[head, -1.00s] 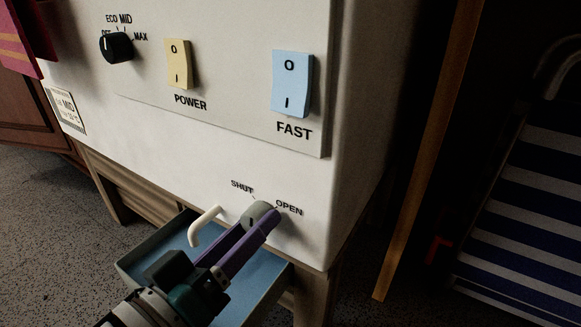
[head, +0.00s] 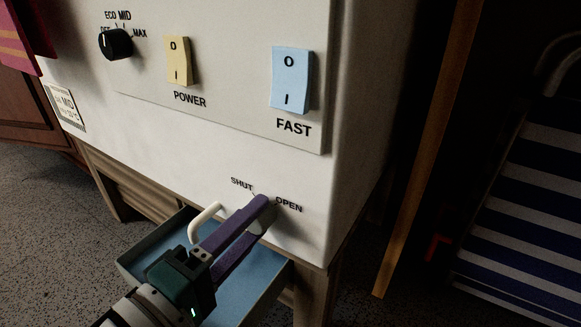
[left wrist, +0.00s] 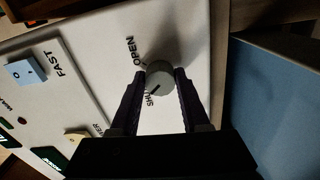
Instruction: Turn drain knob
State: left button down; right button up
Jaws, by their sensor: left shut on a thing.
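The drain knob is a grey round knob (left wrist: 159,76) on the lower front of a white machine, between the printed words SHUT and OPEN. In the left wrist view a dark pointer mark shows on its face, toward the SHUT side. My left gripper (head: 264,208) is shut on the knob, with one purple finger on each side of it. In the head view the fingers hide most of the knob. The left wrist view shows the same gripper (left wrist: 160,80) around the knob. My right gripper is in neither view.
A white spout (head: 205,221) sticks out just left of the knob, above a blue tray (head: 142,258). Higher up are a black dial (head: 115,43), a yellow POWER switch (head: 178,61) and a blue FAST switch (head: 291,79). A wooden post (head: 424,150) stands at right.

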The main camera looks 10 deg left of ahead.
pick_arm(q)
jog(key=shift+n, duration=0.5)
jog(key=shift+c, duration=1.9)
grip_release()
jog(key=p+v, duration=0.3)
jog(key=v, duration=0.7)
jog(key=shift+r, duration=0.15)
